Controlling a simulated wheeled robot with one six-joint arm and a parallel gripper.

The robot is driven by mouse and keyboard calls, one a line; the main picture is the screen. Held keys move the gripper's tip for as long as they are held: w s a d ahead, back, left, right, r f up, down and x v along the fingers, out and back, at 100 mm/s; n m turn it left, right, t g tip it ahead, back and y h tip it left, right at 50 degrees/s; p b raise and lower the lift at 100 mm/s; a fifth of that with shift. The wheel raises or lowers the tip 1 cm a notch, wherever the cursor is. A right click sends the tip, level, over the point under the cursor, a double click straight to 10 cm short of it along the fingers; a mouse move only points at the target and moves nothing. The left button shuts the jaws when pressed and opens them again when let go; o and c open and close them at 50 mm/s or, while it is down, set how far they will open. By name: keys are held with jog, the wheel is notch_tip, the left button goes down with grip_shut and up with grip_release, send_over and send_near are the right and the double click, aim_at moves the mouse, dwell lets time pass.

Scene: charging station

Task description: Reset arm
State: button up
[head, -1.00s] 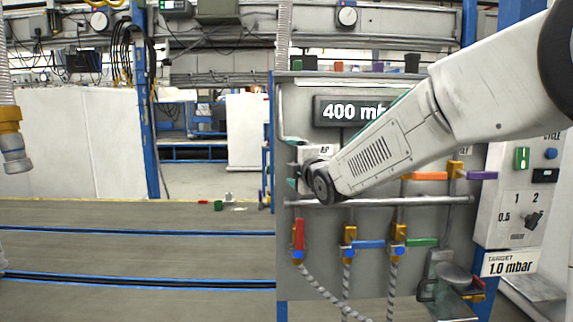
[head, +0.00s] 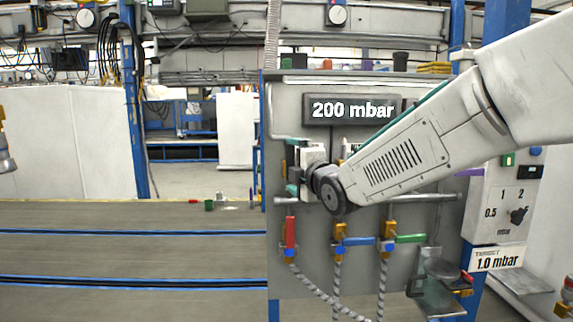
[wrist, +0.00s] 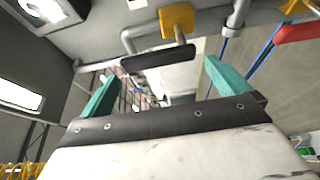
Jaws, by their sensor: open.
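My gripper (head: 291,168) is in front of the left part of the grey valve panel (head: 300,270), with teal fingers apart and nothing held. In the wrist view my gripper (wrist: 160,72) is open. A dark handle (wrist: 158,55) on a yellow valve body (wrist: 177,20) shows beyond the fingers; I cannot tell whether anything touches. My arm crosses the panel from the upper right and hides part of the upper pipe. The display (head: 352,110) reads 200 mbar.
Below my gripper are a red upright handle (head: 291,232), a blue level handle (head: 356,241) and a green level handle (head: 411,238). A knob box (head: 497,212) and a 1.0 mbar target sign (head: 497,259) are at right.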

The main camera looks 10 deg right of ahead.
jog(key=shift+v, duration=0.75)
jog(key=shift+f+m, duration=0.3)
jog(key=shift+f, duration=0.05)
jog(key=s+d+f+m+g+h, duration=0.2)
jog(key=s+d+f+m+g, duration=0.1)
jog(key=s+f+m+g, duration=0.3)
jog(key=s+d+f+m+g+h, duration=0.2)
jog(key=s+d+f+m+g, duration=0.1)
jog(key=s+f+m, duration=0.4)
jog(key=s+d+f+m+g, duration=0.1)
jog(key=s+m+g, duration=0.2)
jog(key=s, duration=1)
jog(key=s+d+f+m+g, duration=0.1)
jog(key=s+m+g, duration=0.3)
jog(key=s, duration=0.9)
jog(key=shift+d, duration=0.7)
